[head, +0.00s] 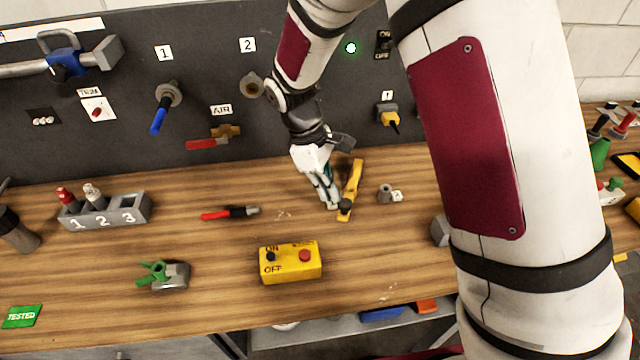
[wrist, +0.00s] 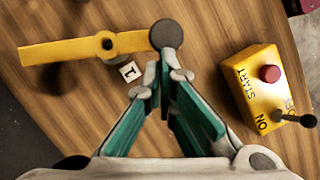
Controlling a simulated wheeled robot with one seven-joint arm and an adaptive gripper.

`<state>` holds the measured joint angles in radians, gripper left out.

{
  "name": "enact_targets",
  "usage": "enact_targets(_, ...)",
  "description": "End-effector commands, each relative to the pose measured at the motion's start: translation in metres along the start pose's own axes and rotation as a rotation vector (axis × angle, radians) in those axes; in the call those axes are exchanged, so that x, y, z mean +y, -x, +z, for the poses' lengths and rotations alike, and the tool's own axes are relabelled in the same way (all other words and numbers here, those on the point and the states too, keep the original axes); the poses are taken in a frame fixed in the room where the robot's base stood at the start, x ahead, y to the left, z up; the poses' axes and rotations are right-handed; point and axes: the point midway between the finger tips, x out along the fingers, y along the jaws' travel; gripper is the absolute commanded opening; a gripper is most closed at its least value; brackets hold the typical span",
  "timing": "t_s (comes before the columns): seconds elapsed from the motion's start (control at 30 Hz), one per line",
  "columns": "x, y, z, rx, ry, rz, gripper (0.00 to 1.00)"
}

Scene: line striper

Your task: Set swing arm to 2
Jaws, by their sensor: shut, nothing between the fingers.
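The swing arm (head: 353,183) is a flat yellow bar on the wooden bench, with a dark round knob (head: 345,208) at its near end. In the wrist view, the bar (wrist: 60,51) has a round pivot hub, and its knob (wrist: 166,34) lies just beyond my fingertips. A tag marked 1 (wrist: 130,71) lies beside the bar. A tag marked 2 (head: 397,196) is to its right in the head view, by a small grey post (head: 384,194). My gripper (head: 332,203) is shut and empty, pointing down just left of the knob. I cannot tell whether it touches the knob.
A yellow ON/OFF box (head: 290,263) stands in front of my gripper; it also shows in the wrist view (wrist: 255,85). A red-handled tool (head: 230,213) lies to the left. A grey numbered rack (head: 105,212) and green clamp (head: 165,274) are farther left. The panel (head: 120,135) rises behind.

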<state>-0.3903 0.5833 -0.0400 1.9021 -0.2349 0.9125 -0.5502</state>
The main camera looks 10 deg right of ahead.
Motion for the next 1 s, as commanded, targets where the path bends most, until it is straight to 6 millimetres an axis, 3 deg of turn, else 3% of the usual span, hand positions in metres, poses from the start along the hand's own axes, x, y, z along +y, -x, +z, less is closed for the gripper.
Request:
enact_targets(0.47,0.002,-0.019,0.064,-0.001,0.365,0.118,0.0)
enact_targets(1.0,0.035,-0.04,0.121,0.0,0.777,0.256,0.0)
